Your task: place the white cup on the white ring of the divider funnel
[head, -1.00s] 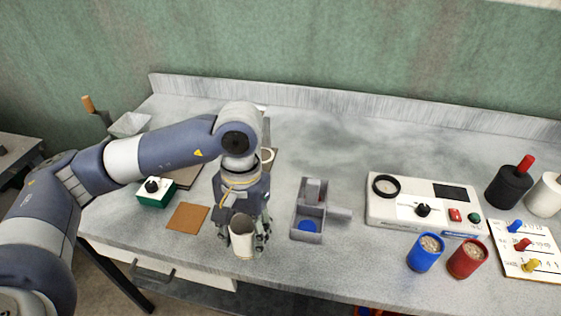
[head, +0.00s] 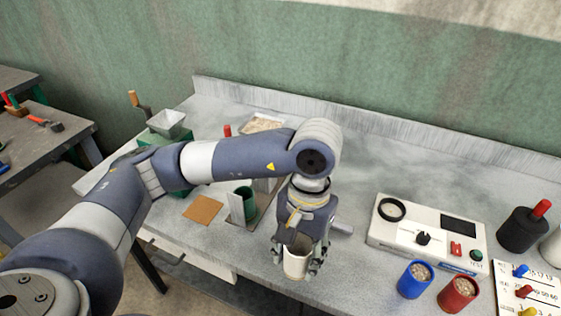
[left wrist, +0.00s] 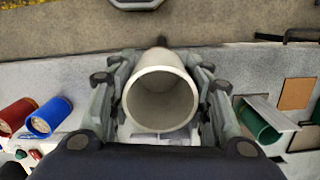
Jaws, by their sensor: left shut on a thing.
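The white cup (head: 297,262) is held upright by my left gripper (head: 298,268), low over the front edge of the worktop. In the left wrist view the white cup (left wrist: 161,100) sits between the two fingers (left wrist: 160,92), its open mouth facing the camera; it looks empty. A grey hopper (head: 165,124) stands on a green box at the back left, apart from the cup. I cannot tell whether it is the divider funnel, and no white ring can be made out now. My right gripper is out of view.
A green cup (head: 243,205) stands left of my gripper; it also shows in the left wrist view (left wrist: 262,122). Right are a white instrument (head: 428,235), a blue cup (head: 415,279) and a red cup (head: 458,293). A brown square (head: 203,209) lies left.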

